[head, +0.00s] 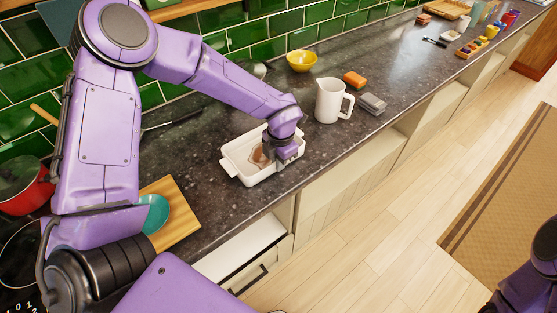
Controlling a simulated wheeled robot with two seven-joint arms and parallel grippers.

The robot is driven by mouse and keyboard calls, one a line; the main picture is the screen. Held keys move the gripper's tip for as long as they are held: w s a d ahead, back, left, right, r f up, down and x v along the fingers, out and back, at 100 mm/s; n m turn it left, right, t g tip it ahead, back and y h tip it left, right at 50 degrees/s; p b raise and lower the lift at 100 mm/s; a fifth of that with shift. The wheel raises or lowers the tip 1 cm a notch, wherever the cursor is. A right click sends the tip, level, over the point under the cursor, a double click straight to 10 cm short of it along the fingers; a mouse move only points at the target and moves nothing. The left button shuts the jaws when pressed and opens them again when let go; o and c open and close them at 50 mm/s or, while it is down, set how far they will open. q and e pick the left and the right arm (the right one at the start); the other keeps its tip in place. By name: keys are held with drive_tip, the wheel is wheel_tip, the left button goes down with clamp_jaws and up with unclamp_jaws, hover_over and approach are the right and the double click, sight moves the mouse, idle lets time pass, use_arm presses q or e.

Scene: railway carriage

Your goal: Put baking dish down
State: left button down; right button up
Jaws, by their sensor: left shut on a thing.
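The white baking dish (238,172) is at the front part of the dark countertop, in the middle left of the head view. Something brown lies inside it. My left gripper (283,157) is at the dish's right end and shut on it; the fingertips are partly hidden by the wrist. The dish looks level and at or very near the counter surface; I cannot tell if it touches. Of my right arm only a purple part shows at the lower right corner; its gripper is out of view.
A white jug (330,101), a grey box (372,104), an orange block (354,79) and a yellow bowl (301,61) stand right of the dish. A wooden board (183,231) with a teal bowl (155,213) is at left, near a red pot (27,190). An open drawer (240,250) is below.

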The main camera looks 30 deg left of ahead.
use_arm(q)
drive_tip(key=shift+w+f, duration=0.1)
drive_tip(key=shift+f, duration=0.05)
drive_tip(key=c, duration=1.4)
unclamp_jaws()
drive_tip(key=shift+o, duration=1.4)
drive_tip(key=c, duration=0.4)
drive_tip(key=shift+s+d+r+p, duration=0.1)
drive_tip(key=shift+r+p, duration=0.95)
drive_tip(key=shift+r, duration=0.25)
drive_tip(key=shift+s+d+r+p, duration=0.1)
drive_tip(key=shift+r+p, duration=0.95)
drive_tip(key=shift+r, duration=0.2)
